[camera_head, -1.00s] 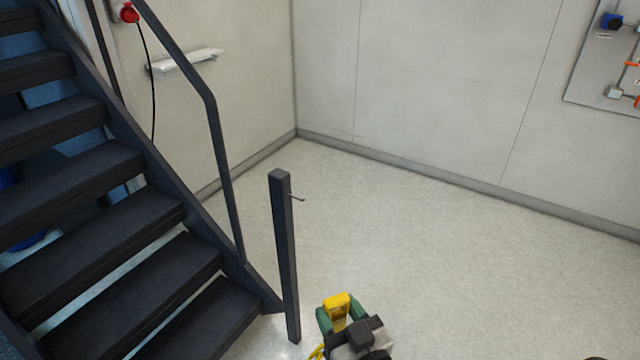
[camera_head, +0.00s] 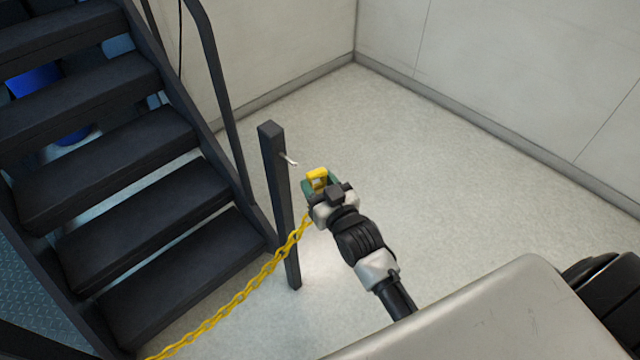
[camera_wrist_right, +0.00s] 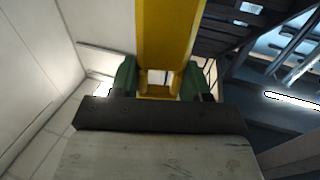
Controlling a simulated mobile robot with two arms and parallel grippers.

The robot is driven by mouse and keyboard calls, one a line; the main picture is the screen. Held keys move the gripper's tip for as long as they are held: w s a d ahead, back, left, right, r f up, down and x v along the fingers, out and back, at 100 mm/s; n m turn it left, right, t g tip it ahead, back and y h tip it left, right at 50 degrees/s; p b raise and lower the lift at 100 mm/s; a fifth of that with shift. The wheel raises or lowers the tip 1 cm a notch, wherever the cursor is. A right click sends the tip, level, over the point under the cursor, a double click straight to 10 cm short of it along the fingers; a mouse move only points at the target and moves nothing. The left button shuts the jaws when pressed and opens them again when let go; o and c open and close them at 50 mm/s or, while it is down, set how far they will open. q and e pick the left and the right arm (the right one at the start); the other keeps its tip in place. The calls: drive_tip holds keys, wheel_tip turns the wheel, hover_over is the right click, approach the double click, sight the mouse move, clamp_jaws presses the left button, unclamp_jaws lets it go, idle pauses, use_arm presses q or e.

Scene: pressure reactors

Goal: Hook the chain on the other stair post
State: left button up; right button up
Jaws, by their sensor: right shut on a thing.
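A dark stair post (camera_head: 279,205) stands upright beside the foot of the stairs. A small light metal hook (camera_head: 289,159) sticks out to the right near its top. My right gripper (camera_head: 318,181), with green fingers, is shut on the yellow end piece of the chain, just right of and a little below the hook, apart from it. The yellow chain (camera_head: 244,292) hangs from there, passes by the post and runs to the lower left out of view. In the right wrist view the yellow end piece (camera_wrist_right: 168,40) fills the space between the green fingers. My left gripper is not in view.
Dark stairs (camera_head: 125,170) with a handrail (camera_head: 218,95) rise at the left. Pale walls (camera_head: 480,60) meet in a corner at the back. The floor (camera_head: 430,150) right of the post is clear. A light grey surface (camera_head: 500,320) fills the lower right.

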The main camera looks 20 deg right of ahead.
sight(289, 162)
drive_tip(key=shift+w+a, duration=0.25)
drive_tip(key=shift+w, duration=0.05)
drive_tip(key=shift+w+a+f+b, duration=0.15)
drive_tip(key=shift+w+b, duration=0.6)
drive_tip(key=shift+w+a+f+b, duration=0.1)
drive_tip(key=shift+w+a+b, duration=0.25)
drive_tip(key=shift+w+b, duration=0.5)
drive_tip(key=shift+w+a+f+b, duration=0.1)
drive_tip(key=shift+w+a+b, duration=0.4)
drive_tip(key=shift+w, duration=0.7)
drive_tip(key=shift+w+a+f+b, duration=0.1)
drive_tip(key=shift+w+a+b, duration=0.15)
drive_tip(key=shift+w+b, duration=0.65)
drive_tip(key=shift+w+a+f, duration=0.15)
drive_tip(key=shift+w+a, duration=0.05)
drive_tip(key=shift+w, duration=0.4)
drive_tip(key=shift+w+f, duration=0.1)
drive_tip(key=shift+w, duration=0.05)
drive_tip(key=shift+f, duration=0.1)
drive_tip(key=o, duration=1)
